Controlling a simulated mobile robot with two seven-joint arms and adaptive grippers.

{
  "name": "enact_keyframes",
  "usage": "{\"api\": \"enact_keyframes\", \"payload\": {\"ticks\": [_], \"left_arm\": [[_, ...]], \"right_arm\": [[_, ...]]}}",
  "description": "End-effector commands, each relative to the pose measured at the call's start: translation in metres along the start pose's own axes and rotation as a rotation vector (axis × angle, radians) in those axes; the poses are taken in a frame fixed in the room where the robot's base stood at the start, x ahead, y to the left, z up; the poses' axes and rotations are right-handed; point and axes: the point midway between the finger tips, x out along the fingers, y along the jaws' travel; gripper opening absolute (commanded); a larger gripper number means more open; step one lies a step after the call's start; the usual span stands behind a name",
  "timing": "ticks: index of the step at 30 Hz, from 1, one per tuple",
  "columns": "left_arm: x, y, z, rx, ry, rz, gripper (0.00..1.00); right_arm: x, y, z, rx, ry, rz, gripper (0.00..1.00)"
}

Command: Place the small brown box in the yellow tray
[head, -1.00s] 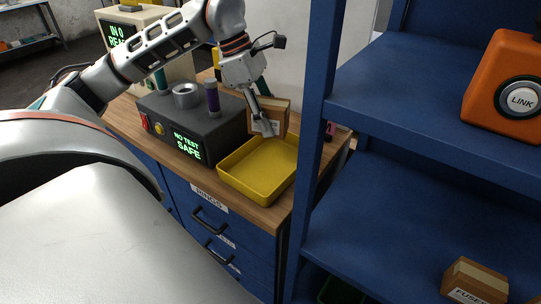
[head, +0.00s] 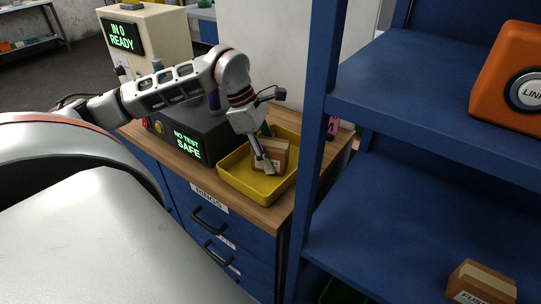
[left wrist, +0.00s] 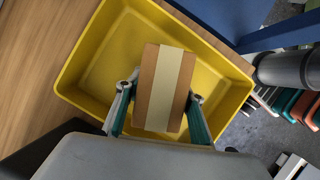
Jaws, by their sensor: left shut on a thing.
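The small brown box (head: 272,150) with a pale tape strip is at the yellow tray (head: 238,185), inside its outline in the head view. My left gripper (head: 264,168) is shut on the box. In the left wrist view the fingers (left wrist: 160,108) hold the box (left wrist: 165,88) on both sides, with the tray (left wrist: 92,62) around and beneath it. I cannot tell whether the box touches the tray floor. My right gripper is not in view.
A dark tester reading "NO TEST SAFE" (head: 190,143) stands left of the tray on the wooden bench top (head: 270,215). A blue shelf post (head: 318,150) rises close on the right. Another brown box (head: 482,283) and an orange device (head: 515,80) sit on the shelves.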

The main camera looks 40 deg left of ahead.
Motion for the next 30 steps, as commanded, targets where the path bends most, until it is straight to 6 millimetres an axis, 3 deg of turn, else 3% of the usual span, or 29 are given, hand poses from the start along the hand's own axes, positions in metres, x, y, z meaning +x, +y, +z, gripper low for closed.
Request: {"api": "enact_keyframes", "payload": {"ticks": [7,8,9,10,23,30], "left_arm": [[0.002,0.000,-0.001,0.000,0.000,0.001,0.10],[0.002,0.000,-0.001,0.000,0.000,0.000,0.40],[0.002,0.000,-0.001,0.000,0.000,0.000,0.51],[0.001,0.000,-0.001,0.000,0.000,0.000,0.54],[-0.005,0.001,0.001,0.001,0.000,0.003,0.54],[-0.046,0.002,0.000,0.000,0.001,0.006,0.54]], "right_arm": [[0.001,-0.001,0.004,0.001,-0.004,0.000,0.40],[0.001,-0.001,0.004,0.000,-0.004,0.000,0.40],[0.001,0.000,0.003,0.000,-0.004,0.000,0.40],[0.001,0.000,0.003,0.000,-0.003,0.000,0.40],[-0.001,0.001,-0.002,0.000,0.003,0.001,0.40],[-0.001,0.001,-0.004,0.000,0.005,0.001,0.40]]}}
